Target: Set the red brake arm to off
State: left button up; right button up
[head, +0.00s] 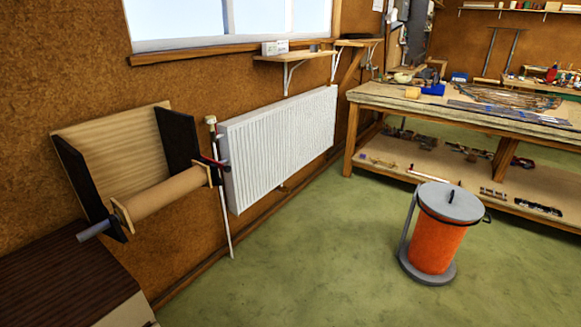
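A small red arm (214,162) shows at the right end of a brown roll (165,194), beside a white vertical pipe. It looks like the red brake arm, but it is too small to tell its exact position or any markings. The roll hangs on a wall holder with a wooden back board (110,145) and two black side plates (178,136). A grey-blue rod end (95,231) sticks out on the left of the roll. Neither of my grippers is in view.
A white radiator (280,145) is on the wall right of the roll. A dark-topped cabinet (65,285) stands below left. An orange bin (437,240) with a grey lid stands on the green floor (310,260). A wooden workbench (460,105) is at the back right.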

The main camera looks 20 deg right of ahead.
aim_at(228, 168)
jog(key=z, duration=0.15)
jog(key=k, duration=0.5)
jog(key=z, duration=1.2)
jog(key=i, duration=0.75)
jog(key=z, duration=0.7)
jog(key=i, duration=0.8)
jog(key=u, duration=0.5)
jog(key=i, duration=0.7)
jog(key=u, duration=0.75)
